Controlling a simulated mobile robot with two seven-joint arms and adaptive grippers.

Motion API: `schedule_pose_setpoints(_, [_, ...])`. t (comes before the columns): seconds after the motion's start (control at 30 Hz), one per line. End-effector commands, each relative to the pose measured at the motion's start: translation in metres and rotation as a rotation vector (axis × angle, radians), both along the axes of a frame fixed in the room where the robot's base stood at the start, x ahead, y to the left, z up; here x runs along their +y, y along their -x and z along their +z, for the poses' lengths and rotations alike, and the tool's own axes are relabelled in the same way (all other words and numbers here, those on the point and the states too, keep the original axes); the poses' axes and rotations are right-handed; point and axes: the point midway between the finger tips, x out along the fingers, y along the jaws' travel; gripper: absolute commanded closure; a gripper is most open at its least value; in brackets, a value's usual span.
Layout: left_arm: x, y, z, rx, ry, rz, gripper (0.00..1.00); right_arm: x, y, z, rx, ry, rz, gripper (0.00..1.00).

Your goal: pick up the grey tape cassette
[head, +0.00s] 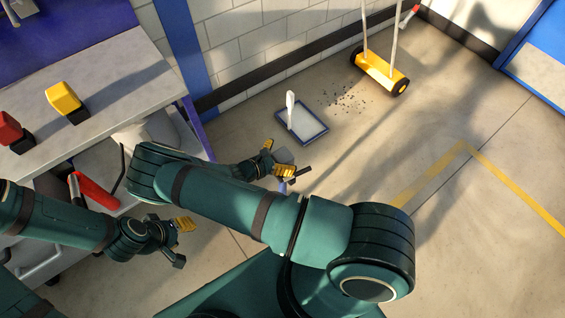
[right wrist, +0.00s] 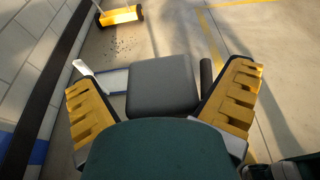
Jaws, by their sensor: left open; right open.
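A dark grey block with rounded corners, which I take to be the grey tape cassette (right wrist: 163,85), shows between the fingers of my right gripper (right wrist: 158,95) in the right wrist view. In the head view the grey cassette (head: 284,155) shows as a small grey patch at that gripper. My right gripper is open, with one yellow-padded finger on each side of the cassette. I cannot tell whether either finger touches it or what bears it. A dark rod (right wrist: 206,75) stands just right of it. My left gripper (head: 180,242) is open and empty, left of and below the right one.
A framed tray (head: 303,122) with a white-handled tool (head: 291,108) lies on the floor beyond. Dark bits (head: 345,98) lie near a yellow wheeled sweeper (head: 380,72). A workbench (head: 115,70) with a yellow-and-black object (head: 64,100) stands left. The floor at right is clear.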

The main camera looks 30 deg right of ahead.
Motion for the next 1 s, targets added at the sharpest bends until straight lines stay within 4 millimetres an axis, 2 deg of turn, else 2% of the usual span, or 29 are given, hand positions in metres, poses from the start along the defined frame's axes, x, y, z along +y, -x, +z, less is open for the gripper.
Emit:
schedule_pose_setpoints(0.03, [0.0,0.0,0.0,0.0,0.0,0.0,0.53,0.0,0.0,0.0,0.0,0.0,0.0,0.11])
schedule_pose_setpoints(0.17, [0.0,0.0,0.0,0.0,0.0,0.0,0.53,0.0,0.0,0.0,0.0,-0.001,0.0,0.56])
schedule_pose_setpoints(0.2, [0.0,0.0,0.0,0.0,0.0,0.0,0.53,0.0,0.0,0.0,0.0,-0.001,0.0,0.7])
schedule_pose_setpoints(0.23, [0.0,0.0,0.0,0.0,0.0,0.0,0.53,0.001,0.0,0.0,0.0,-0.001,0.0,0.75])
schedule_pose_setpoints(0.53, [0.0,0.0,0.0,0.0,0.0,0.0,0.53,0.001,0.0,0.0,0.0,-0.002,0.001,0.76])
schedule_pose_setpoints(0.67, [0.0,0.001,0.003,0.001,0.0,0.0,0.53,0.001,0.0,0.007,-0.001,-0.002,0.001,0.76])
schedule_pose_setpoints(1.0, [-0.001,0.004,0.023,0.01,0.002,-0.002,0.53,0.002,-0.001,0.07,-0.002,-0.002,0.0,0.76])
